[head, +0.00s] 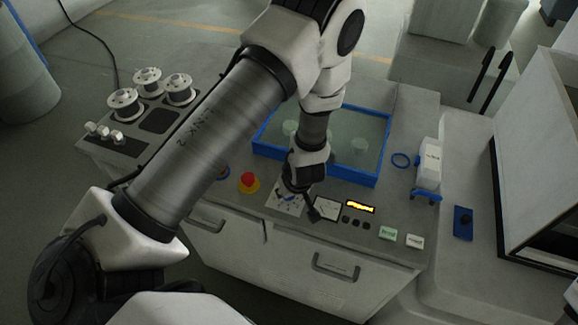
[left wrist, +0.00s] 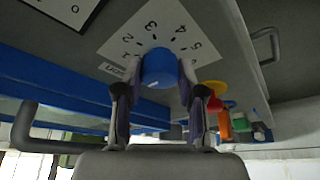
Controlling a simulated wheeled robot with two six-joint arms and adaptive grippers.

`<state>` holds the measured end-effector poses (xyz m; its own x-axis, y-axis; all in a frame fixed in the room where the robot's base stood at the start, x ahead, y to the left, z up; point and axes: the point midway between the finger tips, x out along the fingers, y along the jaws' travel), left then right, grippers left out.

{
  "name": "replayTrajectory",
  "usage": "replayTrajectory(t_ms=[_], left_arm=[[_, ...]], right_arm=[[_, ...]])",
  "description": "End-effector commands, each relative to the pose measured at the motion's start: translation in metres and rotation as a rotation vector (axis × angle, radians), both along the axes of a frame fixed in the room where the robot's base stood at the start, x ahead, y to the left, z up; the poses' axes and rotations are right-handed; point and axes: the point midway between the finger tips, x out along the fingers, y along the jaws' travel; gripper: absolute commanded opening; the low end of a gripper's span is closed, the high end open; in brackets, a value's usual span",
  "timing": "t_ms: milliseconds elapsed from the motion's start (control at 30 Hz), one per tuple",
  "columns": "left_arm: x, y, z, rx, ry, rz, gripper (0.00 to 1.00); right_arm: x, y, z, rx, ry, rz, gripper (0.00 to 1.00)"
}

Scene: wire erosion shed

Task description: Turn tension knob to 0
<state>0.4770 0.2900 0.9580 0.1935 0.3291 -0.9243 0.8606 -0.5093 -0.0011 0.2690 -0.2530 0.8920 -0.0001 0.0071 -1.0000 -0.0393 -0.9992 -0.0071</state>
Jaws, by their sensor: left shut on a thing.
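The tension knob (left wrist: 159,68) is a blue round knob in the left wrist view. It stands on a white dial plate (left wrist: 125,48) printed with tick marks and numbers, of which 1 to 5 are readable. My left gripper (left wrist: 158,88) has one finger on each side of the knob and is shut on it. I cannot make out where the knob points. In the head view my left gripper (head: 296,188) reaches down to the front of the machine panel, over the dial plate (head: 285,204), and hides the knob. My right gripper is not in view.
A red stop button (head: 248,182) on a yellow base sits left of the dial. A second white plate (head: 326,208), a lit yellow display (head: 359,206) and a green button (head: 387,233) sit to the right. The blue-rimmed tank (head: 378,160) is behind. Spools (head: 124,103) stand at the left.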

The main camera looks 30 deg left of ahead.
Motion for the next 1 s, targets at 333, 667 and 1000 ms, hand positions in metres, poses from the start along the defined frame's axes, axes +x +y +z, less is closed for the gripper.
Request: replayTrajectory(t_ms=[333,667,1000], left_arm=[[0.0,0.0,0.0,0.0,-0.002,0.001,0.63],[-0.005,-0.01,0.031,0.002,-0.004,-0.002,0.63],[-0.014,-0.025,0.07,0.001,-0.001,0.001,0.63]], right_arm=[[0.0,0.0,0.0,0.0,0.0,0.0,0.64],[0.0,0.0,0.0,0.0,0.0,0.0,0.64],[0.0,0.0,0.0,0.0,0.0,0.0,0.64]])
